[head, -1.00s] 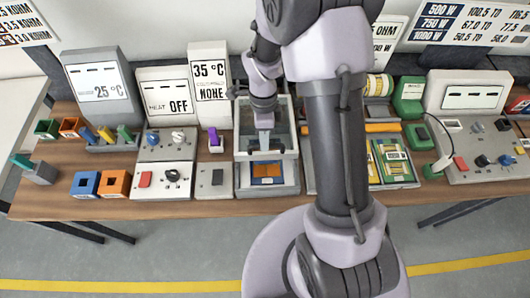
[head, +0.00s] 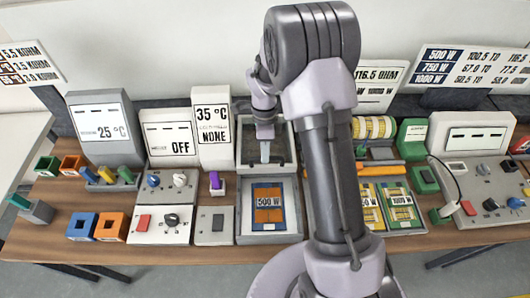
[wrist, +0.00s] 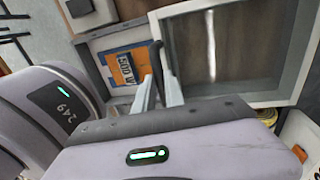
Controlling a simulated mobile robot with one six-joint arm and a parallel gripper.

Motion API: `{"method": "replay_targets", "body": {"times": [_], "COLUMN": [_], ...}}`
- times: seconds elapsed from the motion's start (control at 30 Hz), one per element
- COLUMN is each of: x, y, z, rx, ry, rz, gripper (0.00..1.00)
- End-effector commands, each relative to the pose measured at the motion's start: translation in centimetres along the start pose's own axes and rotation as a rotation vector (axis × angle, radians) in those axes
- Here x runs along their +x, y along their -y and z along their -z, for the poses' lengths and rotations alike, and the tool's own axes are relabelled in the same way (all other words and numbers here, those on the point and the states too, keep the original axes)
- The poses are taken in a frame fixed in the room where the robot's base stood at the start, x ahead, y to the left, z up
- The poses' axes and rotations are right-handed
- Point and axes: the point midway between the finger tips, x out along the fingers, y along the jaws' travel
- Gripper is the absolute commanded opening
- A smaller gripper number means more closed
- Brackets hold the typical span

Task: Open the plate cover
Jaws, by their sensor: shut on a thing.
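The plate cover (head: 241,150) is a grey frame with a clear window. In the head view it stands raised at the back of the press base (head: 241,222). Its frame also shows large in the wrist view (wrist: 245,97). My gripper (head: 265,152) is at the cover's front side, shut on its dark handle (wrist: 158,58), which shows between the fingers in the wrist view. The plate below is uncovered, with an orange "500 W" piece (head: 268,205) lying on it. That piece also shows in the wrist view (wrist: 124,68).
A switch box (head: 215,226) and a knob panel (head: 160,224) stand left of the base. Yellow-green boards (head: 400,208) lie to the right, partly behind my arm. Signs and displays line the back of the wooden table (head: 200,250).

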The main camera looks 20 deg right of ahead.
Motion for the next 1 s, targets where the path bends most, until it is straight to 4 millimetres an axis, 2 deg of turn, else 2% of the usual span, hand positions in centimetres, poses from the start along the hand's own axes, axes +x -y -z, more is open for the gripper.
{"method": "replay_targets", "body": {"times": [0.03, 0.13, 0.43, 0.53, 0.67, 1.0], "x": [0.0, 0.0, -0.1, -0.9, -3.7, -12.5], "y": [0.0, 0.0, 0.0, 0.0, 0.0, 0.0], "z": [0.0, 0.0, 0.0, 0.0, 0.0, 0.0], "rx": [0.0, 0.0, 0.0, 0.0, 0.0, 0.001], "ry": [0.0, 0.0, 0.0, 0.001, 0.001, 0.001], "rz": [0.0, 0.0, 0.0, 0.002, 0.004, 0.003], "gripper": [0.16, 0.36, 0.36, 0.36, 0.36, 0.36]}}
